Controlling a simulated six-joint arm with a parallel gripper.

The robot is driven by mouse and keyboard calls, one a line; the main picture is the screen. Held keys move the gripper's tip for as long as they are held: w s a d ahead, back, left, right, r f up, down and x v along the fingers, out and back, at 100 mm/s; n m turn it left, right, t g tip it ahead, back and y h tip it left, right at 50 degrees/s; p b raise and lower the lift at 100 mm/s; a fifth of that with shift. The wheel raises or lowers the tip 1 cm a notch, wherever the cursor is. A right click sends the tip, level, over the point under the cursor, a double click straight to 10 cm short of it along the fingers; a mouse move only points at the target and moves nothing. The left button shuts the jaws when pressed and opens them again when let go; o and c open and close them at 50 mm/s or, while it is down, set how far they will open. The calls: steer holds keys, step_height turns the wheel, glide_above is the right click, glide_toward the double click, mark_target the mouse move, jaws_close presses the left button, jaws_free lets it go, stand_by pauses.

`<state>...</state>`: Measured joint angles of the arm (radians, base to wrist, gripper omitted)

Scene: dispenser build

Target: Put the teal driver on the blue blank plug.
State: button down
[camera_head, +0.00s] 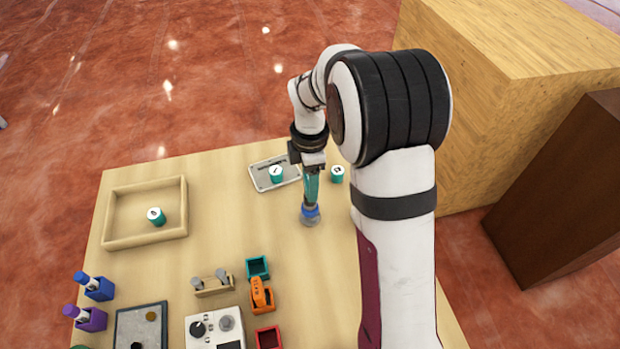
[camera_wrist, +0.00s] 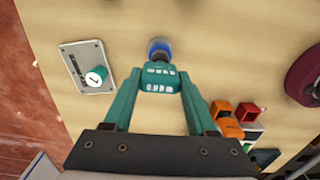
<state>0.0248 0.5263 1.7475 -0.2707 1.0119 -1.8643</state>
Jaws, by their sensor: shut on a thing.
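My gripper (camera_head: 312,176) points down over the back middle of the table. In the wrist view its two teal fingers (camera_wrist: 160,84) are shut on a teal block with white markings, which I take as the teal driver (camera_wrist: 160,78). In the head view the driver is hard to tell from the teal fingers. A blue piece, seemingly the blue blank plug (camera_head: 310,210), is directly below, above a grey base on the table. It also shows just beyond the driver in the wrist view (camera_wrist: 160,48). I cannot tell whether driver and plug touch.
A grey tray (camera_head: 262,186) holds a teal, white-topped canister (camera_head: 277,174); another canister (camera_head: 337,174) stands right of my gripper. A wooden tray (camera_head: 110,215) holds a third (camera_head: 156,216). An orange thing (camera_head: 262,295), teal bin (camera_head: 257,268) and red bin (camera_head: 268,338) stand nearer. Left of the plug is clear.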

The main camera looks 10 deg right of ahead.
steer(key=shift+c, duration=1)
jaws_free()
step_height(320, 180, up, 12)
steer(key=s+a+f+m+y, duration=0.1)
steer(key=s+a+m, duration=0.1)
steer(key=s+m, duration=0.9)
steer(key=s+a+f+m, duration=0.1)
steer(key=s+a+m, duration=0.1)
steer(key=s+m, duration=1)
steer(key=s, duration=0.5)
steer(key=shift+a+f+m+y, duration=0.15)
steer(key=shift+a+m+y, duration=0.15)
steer(key=shift+y, duration=0.1)
steer(key=shift+s+d, duration=0.1)
